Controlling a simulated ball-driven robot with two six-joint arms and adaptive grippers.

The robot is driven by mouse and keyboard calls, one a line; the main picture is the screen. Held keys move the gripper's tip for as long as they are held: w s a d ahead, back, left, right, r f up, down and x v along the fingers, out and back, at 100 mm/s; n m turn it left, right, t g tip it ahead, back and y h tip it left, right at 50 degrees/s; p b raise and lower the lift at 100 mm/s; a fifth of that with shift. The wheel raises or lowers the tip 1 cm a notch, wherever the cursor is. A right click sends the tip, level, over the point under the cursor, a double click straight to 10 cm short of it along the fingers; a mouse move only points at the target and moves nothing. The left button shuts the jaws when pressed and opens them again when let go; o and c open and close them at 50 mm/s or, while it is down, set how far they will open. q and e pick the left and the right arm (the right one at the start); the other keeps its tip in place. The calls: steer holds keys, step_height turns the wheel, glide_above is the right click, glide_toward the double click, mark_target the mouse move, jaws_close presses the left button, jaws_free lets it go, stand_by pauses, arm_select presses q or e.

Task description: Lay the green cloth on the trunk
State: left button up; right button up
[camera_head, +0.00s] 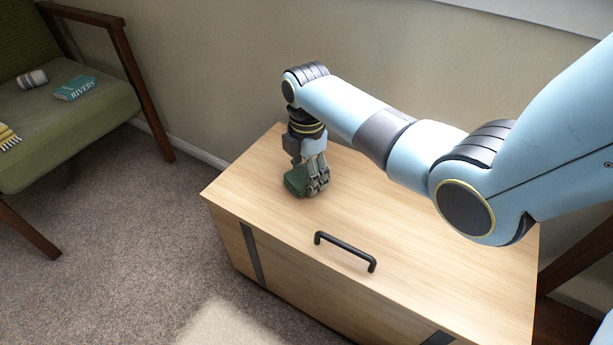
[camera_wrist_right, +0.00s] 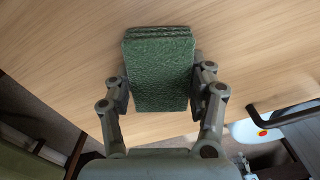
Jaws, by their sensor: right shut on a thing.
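The green cloth (camera_head: 296,180) is a folded, textured bundle at the left part of the wooden trunk's lid. My right gripper (camera_head: 316,182) points down at it and is shut on it. In the right wrist view the cloth (camera_wrist_right: 160,75) sits between the two fingers of my right gripper (camera_wrist_right: 160,85). The cloth is at the lid's surface; I cannot tell whether it rests fully on it. The trunk (camera_head: 420,235) is pale wood with dark straps and a closed lid. My left gripper is not in view.
A black handle (camera_head: 345,252) stands up from the trunk near its front edge. The lid around the cloth is otherwise clear. A green armchair (camera_head: 60,125) at the left holds a teal book (camera_head: 76,88), a striped roll (camera_head: 32,79) and a yellow striped cloth (camera_head: 8,137). A wall stands behind.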

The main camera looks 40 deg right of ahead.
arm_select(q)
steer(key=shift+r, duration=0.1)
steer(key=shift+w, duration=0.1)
arm_select(e)
steer(key=o, duration=1.1)
steer(key=shift+f, duration=0.1)
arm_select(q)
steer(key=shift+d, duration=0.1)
arm_select(e)
step_height(320, 180, up, 8)
steer(key=p, duration=0.4)
steer(key=shift+f, duration=0.25)
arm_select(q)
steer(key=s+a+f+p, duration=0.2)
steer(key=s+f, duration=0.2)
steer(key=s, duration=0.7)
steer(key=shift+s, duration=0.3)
arm_select(e)
step_height(320, 180, up, 5)
steer(key=shift+f, duration=0.1)
